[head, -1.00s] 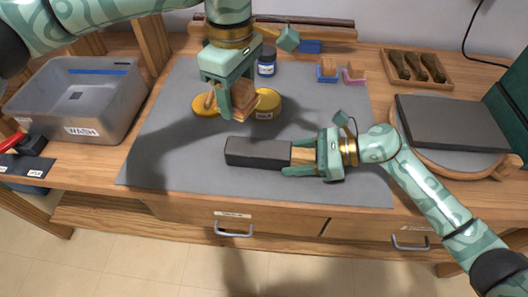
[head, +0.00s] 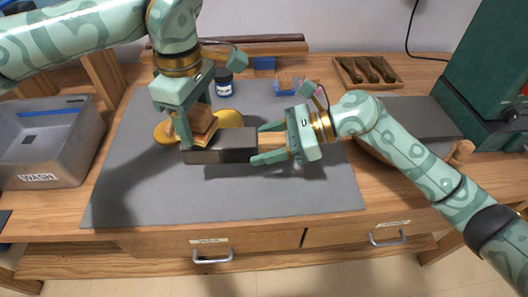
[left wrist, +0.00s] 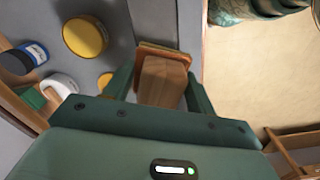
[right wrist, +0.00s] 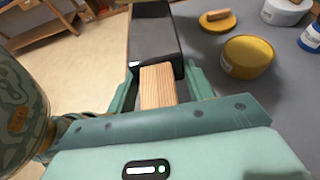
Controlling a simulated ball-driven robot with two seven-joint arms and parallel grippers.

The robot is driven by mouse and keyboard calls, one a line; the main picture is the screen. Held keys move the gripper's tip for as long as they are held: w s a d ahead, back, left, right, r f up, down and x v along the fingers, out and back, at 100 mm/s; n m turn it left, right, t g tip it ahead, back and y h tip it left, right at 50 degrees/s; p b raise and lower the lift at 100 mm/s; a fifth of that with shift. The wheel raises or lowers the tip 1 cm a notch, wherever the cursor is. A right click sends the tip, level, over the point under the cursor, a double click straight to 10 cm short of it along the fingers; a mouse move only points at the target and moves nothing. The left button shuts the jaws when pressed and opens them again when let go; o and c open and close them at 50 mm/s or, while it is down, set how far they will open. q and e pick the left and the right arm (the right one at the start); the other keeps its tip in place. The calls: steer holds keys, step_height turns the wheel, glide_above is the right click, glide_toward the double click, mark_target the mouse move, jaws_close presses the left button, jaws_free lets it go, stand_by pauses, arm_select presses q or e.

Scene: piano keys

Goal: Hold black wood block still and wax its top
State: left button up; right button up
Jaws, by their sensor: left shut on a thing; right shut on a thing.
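The black wood block (head: 237,141) lies level across the middle of the head view. Its pale wooden end (head: 270,141) sits between the fingers of my right gripper (head: 262,143), which is shut on it. The right wrist view shows this grip on the pale end (right wrist: 157,88) below the black block (right wrist: 153,35). My left gripper (head: 194,118) is shut on a wooden applicator (head: 201,118) with an orange-brown pad edge, also in the left wrist view (left wrist: 162,82). The applicator is at the block's left end, at its top; I cannot tell whether they touch.
A yellow wax tin (right wrist: 247,58) stands close behind the block, with its lid (right wrist: 217,20) beside it. A blue jar (head: 223,82) is farther back. A grey wash tub (head: 45,140) is left. The grey mat's (head: 230,195) front is clear.

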mark_target(241, 137)
steer(key=shift+f, duration=4.75)
steer(key=shift+f, duration=0.25)
arm_select(q)
steer(key=shift+s+d+f, duration=0.1)
steer(key=shift+d+f, duration=1.65)
steer(key=shift+d, duration=0.2)
steer(key=shift+s+d+f, duration=0.1)
steer(key=shift+d+f, duration=1.65)
steer(key=shift+d, duration=0.15)
arm_select(e)
steer(key=shift+f, duration=0.1)
arm_select(q)
steer(key=shift+f, duration=1.85)
steer(key=shift+f, duration=0.65)
